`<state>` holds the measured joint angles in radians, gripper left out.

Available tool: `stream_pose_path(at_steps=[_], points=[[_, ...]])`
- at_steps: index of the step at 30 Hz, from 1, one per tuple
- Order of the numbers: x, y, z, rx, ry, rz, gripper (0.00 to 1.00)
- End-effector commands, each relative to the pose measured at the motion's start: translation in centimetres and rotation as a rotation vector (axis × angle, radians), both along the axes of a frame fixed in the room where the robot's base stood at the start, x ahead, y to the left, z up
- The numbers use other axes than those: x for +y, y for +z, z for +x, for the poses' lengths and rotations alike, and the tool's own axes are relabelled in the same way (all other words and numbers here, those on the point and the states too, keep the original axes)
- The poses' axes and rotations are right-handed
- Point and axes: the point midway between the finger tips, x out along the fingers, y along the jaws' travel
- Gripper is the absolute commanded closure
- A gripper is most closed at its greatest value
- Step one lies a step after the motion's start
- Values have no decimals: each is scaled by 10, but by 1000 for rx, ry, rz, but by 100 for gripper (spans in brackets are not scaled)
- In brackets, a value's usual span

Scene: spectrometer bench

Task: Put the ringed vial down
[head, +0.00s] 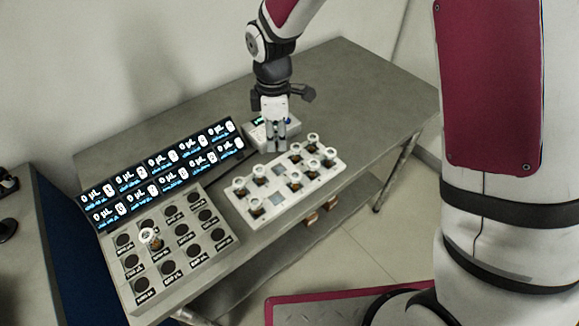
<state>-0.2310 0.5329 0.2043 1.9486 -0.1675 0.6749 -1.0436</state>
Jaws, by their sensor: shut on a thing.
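My gripper (275,147) points down at the back edge of the white vial rack (299,196), in front of a small white device. Its fingers are closed together on a vial, which is mostly hidden by them and too small to make out; I cannot see a ring on it. Several capped vials with amber contents stand upright in the rack, such as one vial (256,207) at its near left corner. I cannot tell from this view whether the held vial touches the rack or the device.
A grey tray of dark round spots (135,290) stands left, with one vial (150,238) on it. Behind it is a sloped row of lit displays (160,172). The small white device (258,131) has a lit screen. The table's back and right (350,90) are clear.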

Motion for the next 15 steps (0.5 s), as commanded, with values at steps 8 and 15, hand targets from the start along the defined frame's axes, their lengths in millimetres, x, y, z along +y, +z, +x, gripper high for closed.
stream_pose_path(at_steps=[8, 15], points=[[-1, -42, 1, 4, -7, -2, 100], [-1, -65, 1, 3, -6, -1, 100]])
